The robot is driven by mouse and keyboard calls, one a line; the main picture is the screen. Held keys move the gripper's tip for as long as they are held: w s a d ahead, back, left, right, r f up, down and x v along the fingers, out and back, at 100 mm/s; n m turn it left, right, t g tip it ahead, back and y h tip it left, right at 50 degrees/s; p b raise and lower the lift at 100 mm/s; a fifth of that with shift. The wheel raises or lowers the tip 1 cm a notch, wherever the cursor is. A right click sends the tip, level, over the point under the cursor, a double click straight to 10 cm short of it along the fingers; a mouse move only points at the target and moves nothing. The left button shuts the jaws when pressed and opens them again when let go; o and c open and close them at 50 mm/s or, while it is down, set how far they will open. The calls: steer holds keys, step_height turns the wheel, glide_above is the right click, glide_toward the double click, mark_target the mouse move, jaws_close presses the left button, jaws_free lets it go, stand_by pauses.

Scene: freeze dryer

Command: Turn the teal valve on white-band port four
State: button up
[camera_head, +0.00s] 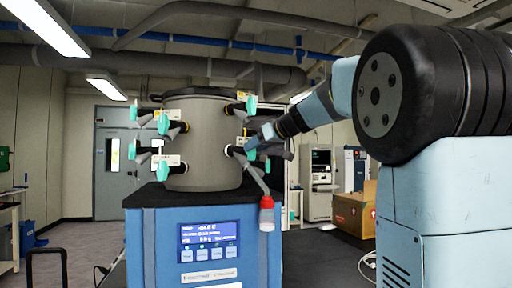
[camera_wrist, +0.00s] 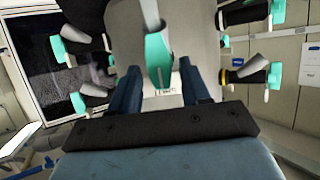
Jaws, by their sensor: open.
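In the wrist view a teal valve (camera_wrist: 158,58) on a grey stem stands between the two dark blue fingers of my gripper (camera_wrist: 161,84). The fingers are apart, one on each side of the valve, and I cannot tell if they touch it. A small white label (camera_wrist: 162,92) shows beyond them, too small to read. In the head view my gripper (camera_head: 262,138) is at the right side of the grey drum (camera_head: 203,140), by the lower right port (camera_head: 230,150), which has a pale band. My gripper partly hides this port's valve.
Other teal valves stand out at the drum's upper right (camera_head: 251,104) and left (camera_head: 163,124). A red-capped flask (camera_head: 266,203) hangs below my gripper. The blue dryer cabinet (camera_head: 205,215) is underneath. A cardboard box (camera_head: 354,212) stands behind at the right.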

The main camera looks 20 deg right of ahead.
steer(key=shift+a, duration=0.1)
jaws_close()
stand_by(0.4)
steer(key=m+y, duration=0.2)
steer(key=d+m+g, duration=0.1)
steer(key=m, duration=0.1)
steer(key=shift+w+f+y, duration=0.15)
steer(key=shift+w+y, duration=0.1)
steer(key=shift+y, duration=0.15)
steer(key=m, duration=0.1)
steer(key=m+y, duration=0.2)
steer(key=m, duration=0.1)
steer(key=shift+w+d+f+g, duration=0.15)
steer(key=shift+d+f+g, duration=0.15)
steer(key=shift+f, duration=0.05)
steer(key=shift+m+y, duration=0.3)
stand_by(0.3)
steer(key=shift+c, duration=1.1)
jaws_free()
steer(key=shift+o, duration=1.1)
